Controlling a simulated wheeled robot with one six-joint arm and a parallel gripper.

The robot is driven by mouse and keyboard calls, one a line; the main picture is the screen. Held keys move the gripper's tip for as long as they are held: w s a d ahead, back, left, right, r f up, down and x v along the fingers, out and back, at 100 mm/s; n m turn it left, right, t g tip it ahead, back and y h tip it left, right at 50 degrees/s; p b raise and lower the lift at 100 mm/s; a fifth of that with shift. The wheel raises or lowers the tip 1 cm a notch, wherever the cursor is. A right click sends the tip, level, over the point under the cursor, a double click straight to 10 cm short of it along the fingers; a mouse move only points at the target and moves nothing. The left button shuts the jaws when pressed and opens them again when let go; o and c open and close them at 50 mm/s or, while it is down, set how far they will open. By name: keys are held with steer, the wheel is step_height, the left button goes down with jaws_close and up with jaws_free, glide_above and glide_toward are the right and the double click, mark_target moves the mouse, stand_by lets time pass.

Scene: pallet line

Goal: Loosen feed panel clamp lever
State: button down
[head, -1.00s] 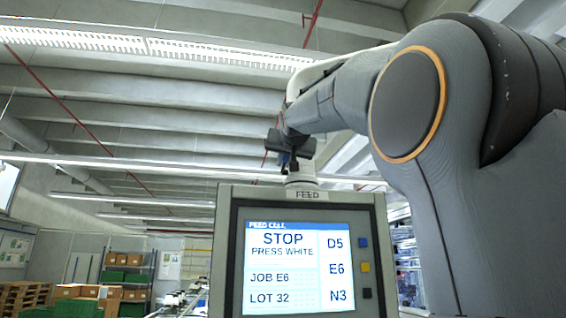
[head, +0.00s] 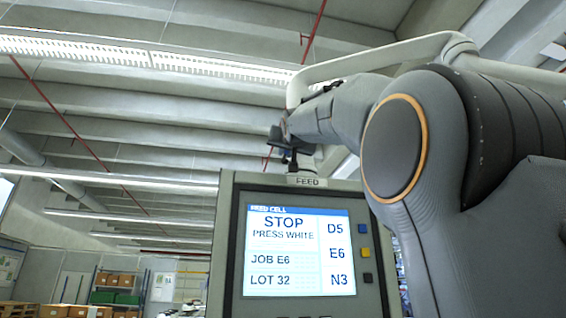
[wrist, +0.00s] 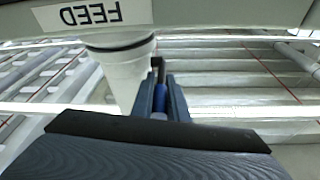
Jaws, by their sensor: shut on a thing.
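The feed panel (head: 229,250) is a grey box with a lit screen and a FEED label on its top edge. A pale round mount (wrist: 120,75) joins its top to a white support arm (head: 395,52). My gripper (head: 286,155) is just above the panel's top edge, beside the mount. In the wrist view my gripper (wrist: 160,92) is shut on the clamp lever (wrist: 160,97), which shows as a blue piece between the fingers. A dark upright piece is at the fingertips. Most of the lever is hidden by the fingers.
The screen (head: 297,250) reads STOP, PRESS WHITE, JOB E6, LOT 32, beside D5, E6, N3. Blue, yellow and dark buttons (head: 365,254) line its right side. Shelves with boxes (head: 120,285) stand far back left. The white support arm passes above my arm.

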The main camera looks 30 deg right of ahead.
mark_target(287, 152)
steer(key=shift+f+t+b, duration=0.3)
steer(key=shift+t+b, duration=0.3)
steer(key=shift+b, duration=1.8)
steer(key=shift+s, duration=0.1)
steer(key=c, duration=1.7)
jaws_free()
steer(key=shift+c, duration=0.2)
steer(key=b+v, duration=0.3)
steer(key=v, duration=0.3)
steer(key=shift+s+a+f, duration=0.25)
steer(key=shift+s+a+f+b, duration=0.1)
steer(key=shift+s+a+b, duration=0.05)
steer(key=shift+s+b, duration=0.3)
